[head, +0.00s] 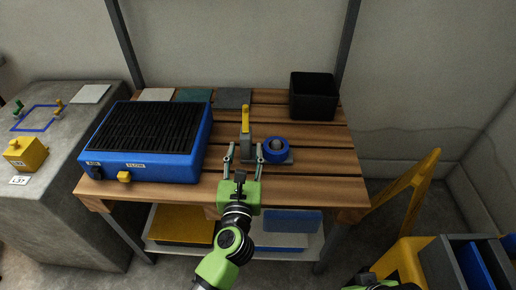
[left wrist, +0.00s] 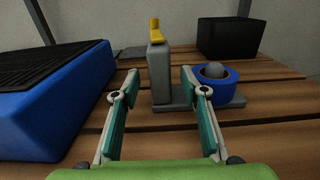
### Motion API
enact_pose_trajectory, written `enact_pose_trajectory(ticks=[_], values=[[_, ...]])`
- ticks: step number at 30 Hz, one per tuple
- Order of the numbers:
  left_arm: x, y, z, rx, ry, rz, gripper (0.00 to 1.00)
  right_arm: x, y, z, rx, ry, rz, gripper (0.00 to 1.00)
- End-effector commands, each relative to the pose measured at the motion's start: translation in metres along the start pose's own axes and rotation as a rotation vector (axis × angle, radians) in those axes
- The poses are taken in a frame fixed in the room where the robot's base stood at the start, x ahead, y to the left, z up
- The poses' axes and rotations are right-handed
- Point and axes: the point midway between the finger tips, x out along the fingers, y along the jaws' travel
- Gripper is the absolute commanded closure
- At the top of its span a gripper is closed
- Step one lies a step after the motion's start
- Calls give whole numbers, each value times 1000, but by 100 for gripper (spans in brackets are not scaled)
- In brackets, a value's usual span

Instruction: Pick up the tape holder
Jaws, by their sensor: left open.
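The tape holder has a grey base (head: 282,158) with a grey upright post (head: 246,128) topped in yellow and a blue tape roll (head: 275,150) at its right. It stands on the slatted wooden table. My left gripper (head: 245,156) is open and empty, just in front of it. In the left wrist view, the post (left wrist: 160,72) shows between the spread fingers (left wrist: 159,84), and the blue roll (left wrist: 215,82) is behind and right of the right finger. That finger hides part of the base. I see no touch. My right gripper's fingers are not in view.
A blue box with a black grille (head: 150,140) stands left of the gripper. A black bin (head: 313,95) is at the back right. Flat tiles (head: 195,95) lie along the back edge. The table's front right is clear.

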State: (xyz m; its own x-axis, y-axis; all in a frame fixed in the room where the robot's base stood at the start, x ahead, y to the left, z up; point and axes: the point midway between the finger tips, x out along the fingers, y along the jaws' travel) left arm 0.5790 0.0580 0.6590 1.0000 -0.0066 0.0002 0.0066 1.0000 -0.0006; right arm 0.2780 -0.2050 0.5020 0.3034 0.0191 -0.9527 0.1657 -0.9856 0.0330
Motion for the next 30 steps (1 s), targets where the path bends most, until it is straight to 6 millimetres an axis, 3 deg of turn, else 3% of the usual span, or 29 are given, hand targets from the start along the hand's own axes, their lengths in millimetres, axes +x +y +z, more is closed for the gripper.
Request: enact_pose_trajectory(ticks=[7,17,21,22,30], values=[[35,0,-2,1,-2,0,60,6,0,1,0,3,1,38],[41,0,-2,0,0,0,60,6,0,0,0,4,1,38],[41,0,-2,0,0,0,96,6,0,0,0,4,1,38],[41,0,-2,1,0,0,100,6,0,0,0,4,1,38],[41,0,-1,0,-2,0,100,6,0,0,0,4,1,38]])
